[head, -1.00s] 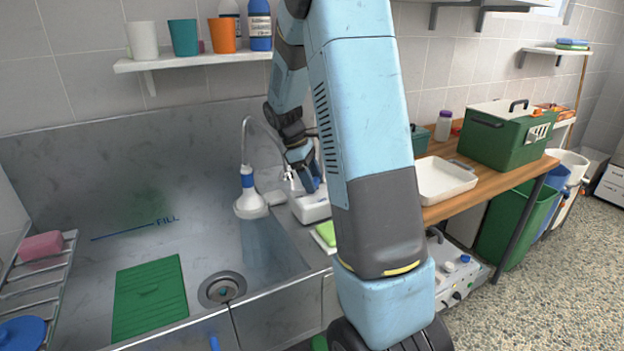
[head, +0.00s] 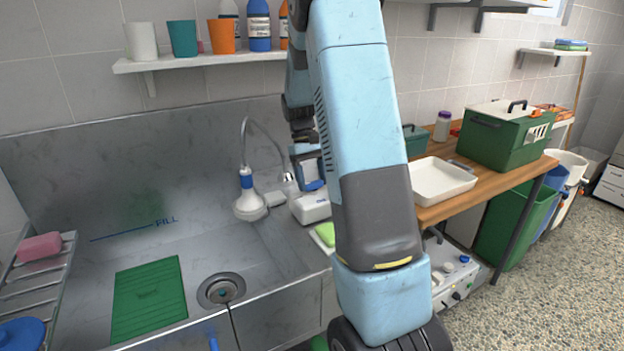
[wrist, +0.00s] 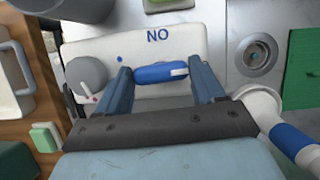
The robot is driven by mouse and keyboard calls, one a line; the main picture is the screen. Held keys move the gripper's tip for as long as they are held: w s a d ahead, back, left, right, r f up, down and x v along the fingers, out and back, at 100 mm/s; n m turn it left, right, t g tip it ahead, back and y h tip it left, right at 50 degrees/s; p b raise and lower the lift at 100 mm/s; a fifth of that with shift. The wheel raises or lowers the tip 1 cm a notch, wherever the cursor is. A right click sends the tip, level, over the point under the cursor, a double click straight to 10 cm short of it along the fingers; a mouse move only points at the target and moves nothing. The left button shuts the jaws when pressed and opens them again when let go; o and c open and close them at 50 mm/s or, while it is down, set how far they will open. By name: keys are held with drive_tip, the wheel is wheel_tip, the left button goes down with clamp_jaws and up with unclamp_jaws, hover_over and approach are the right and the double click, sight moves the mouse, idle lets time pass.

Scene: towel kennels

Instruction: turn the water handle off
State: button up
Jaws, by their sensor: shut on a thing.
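The water handle (wrist: 160,73) is a blue lever with a white mark at its right end, lying crosswise on the white box (wrist: 90,53) in the wrist view. My gripper (wrist: 166,75) has one finger at each end of the lever and is shut on it. A grey round knob (wrist: 87,74) sits left of the left finger. In the head view my gripper (head: 311,184) is over the white box (head: 312,209) at the sink's right end. My arm hides part of the box there, and I cannot make out the handle clearly.
The white shower head (head: 249,202) with its hose stands just left of the box. The steel sink has a drain (head: 221,289) and a green mat (head: 150,299). A green sponge (head: 325,233) lies in front of the box. A white tray (head: 440,182) is on the wooden counter.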

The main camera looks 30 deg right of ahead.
drive_tip(key=shift+m, duration=0.4)
drive_tip(key=o, duration=1)
drive_tip(key=shift+o, duration=0.2)
drive_tip(key=v, duration=0.7)
drive_tip(key=shift+r, duration=0.2)
drive_tip(key=shift+w, duration=0.1)
drive_tip(key=s+a+r+t, duration=0.3)
drive_tip(key=s+a+r, duration=0.1)
drive_tip(key=s+r, duration=0.25)
drive_tip(key=s+a+r+t, duration=0.2)
drive_tip(key=s+a+r, duration=0.3)
drive_tip(key=s, duration=0.3)
drive_tip(key=s+a+t, duration=0.2)
drive_tip(key=s, duration=0.5)
drive_tip(key=s+a+t, duration=0.3)
drive_tip(key=s, duration=0.4)
drive_tip(key=shift+s+f, duration=0.2)
